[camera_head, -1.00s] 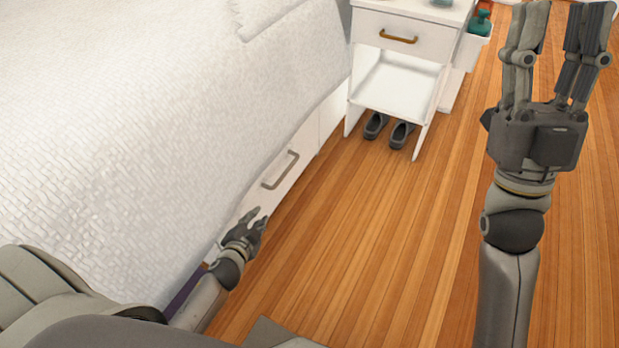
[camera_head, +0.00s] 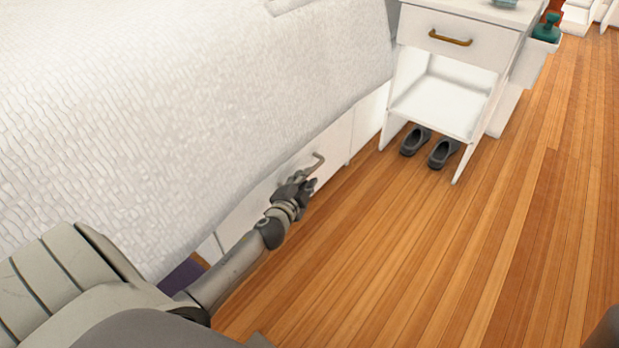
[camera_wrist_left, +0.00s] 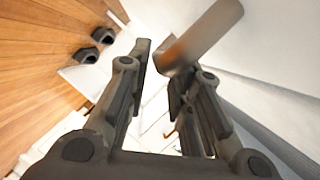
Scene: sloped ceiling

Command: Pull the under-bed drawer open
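The under-bed drawer (camera_head: 335,147) has a white front below the bed cover and looks flush with the bed's side. Its bar handle (camera_head: 319,158) sticks out just past my left gripper (camera_head: 308,182), whose fingers partly hide it. In the left wrist view, the handle (camera_wrist_left: 207,33) is a thick bar coming in from the upper right. Its near end lies at the gap between the fingertips of the left gripper (camera_wrist_left: 164,62), which is open; I cannot tell whether they touch. My right gripper is out of view.
The bed (camera_head: 190,110) with its white cover fills the left. A white nightstand (camera_head: 452,55) stands beyond the drawer, with dark shoes (camera_head: 430,147) under it. A purple item (camera_head: 183,274) lies by the bed's near side. The wooden floor (camera_head: 430,260) is clear.

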